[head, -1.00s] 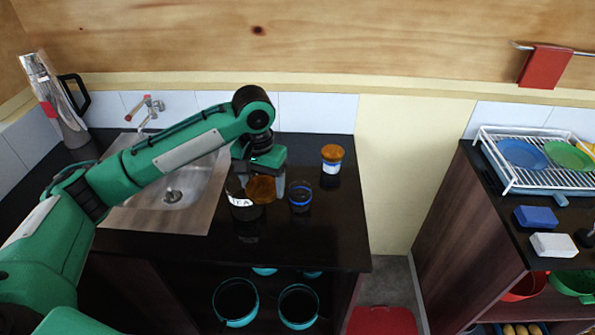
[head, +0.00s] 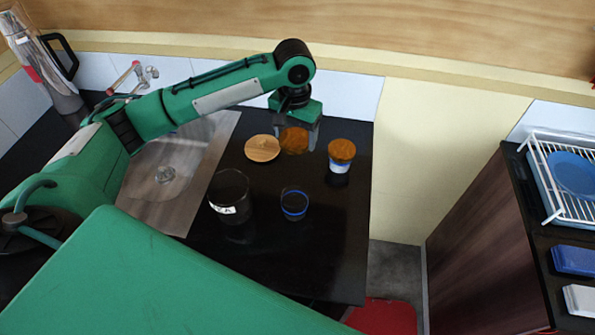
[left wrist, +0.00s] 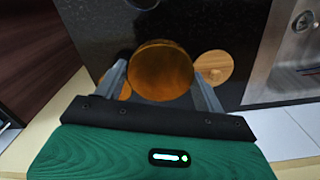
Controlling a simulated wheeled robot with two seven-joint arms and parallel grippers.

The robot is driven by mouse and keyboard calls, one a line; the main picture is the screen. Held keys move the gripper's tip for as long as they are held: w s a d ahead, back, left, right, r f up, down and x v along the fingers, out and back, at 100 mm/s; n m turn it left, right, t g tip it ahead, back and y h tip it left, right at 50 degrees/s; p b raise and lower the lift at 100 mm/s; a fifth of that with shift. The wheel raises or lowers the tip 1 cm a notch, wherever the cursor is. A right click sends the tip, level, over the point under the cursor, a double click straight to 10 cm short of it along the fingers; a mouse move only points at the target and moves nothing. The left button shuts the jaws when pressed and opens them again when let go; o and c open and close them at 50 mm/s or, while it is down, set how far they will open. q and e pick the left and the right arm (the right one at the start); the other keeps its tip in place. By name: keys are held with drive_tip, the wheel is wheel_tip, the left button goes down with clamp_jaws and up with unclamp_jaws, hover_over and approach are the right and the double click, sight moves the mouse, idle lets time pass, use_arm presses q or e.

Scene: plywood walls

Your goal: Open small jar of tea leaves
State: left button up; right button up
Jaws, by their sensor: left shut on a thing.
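My left gripper (head: 296,133) is shut on a round orange-brown lid (head: 293,142), held at the back of the dark counter. In the left wrist view the lid (left wrist: 160,71) sits between the two fingers and hides what is below it. A dark jar with a white label (head: 230,197) stands at the front left, with no lid seen on it. A smaller dark jar with a blue band (head: 294,204) stands to its right, also with no lid seen. A paler wooden lid (head: 262,148) lies just left of the held lid. My right gripper is not in view.
A blue-and-white jar with an orange-brown lid (head: 339,165) stands close right of the held lid. The sink (head: 165,172) is left. A dish rack (head: 545,180) stands on another counter across a gap. The front right of the counter (head: 300,255) is clear.

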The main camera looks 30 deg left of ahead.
use_arm(q)
wheel_tip(320, 180, down, 7)
drive_tip(key=s+a+p, duration=0.1)
drive_tip(key=p, duration=0.1)
hover_over(292, 183)
wheel_tip(292, 183, down, 5)
drive_tip(key=shift+w+r, duration=0.1)
drive_tip(key=shift+r, duration=0.1)
drive_tip(key=shift+d+f+p, duration=0.2)
drive_tip(key=shift+f+p, duration=0.1)
drive_tip(key=shift+f, duration=0.35)
wheel_tip(292, 183, down, 3)
drive_tip(key=shift+a+f+p, duration=0.1)
drive_tip(key=shift+f+p, duration=0.05)
drive_tip(key=shift+p, duration=0.25)
drive_tip(key=shift+a+f, duration=0.1)
drive_tip(key=shift+f, duration=0.05)
drive_tip(key=o, duration=1.1)
drive_tip(key=shift+f, duration=0.1)
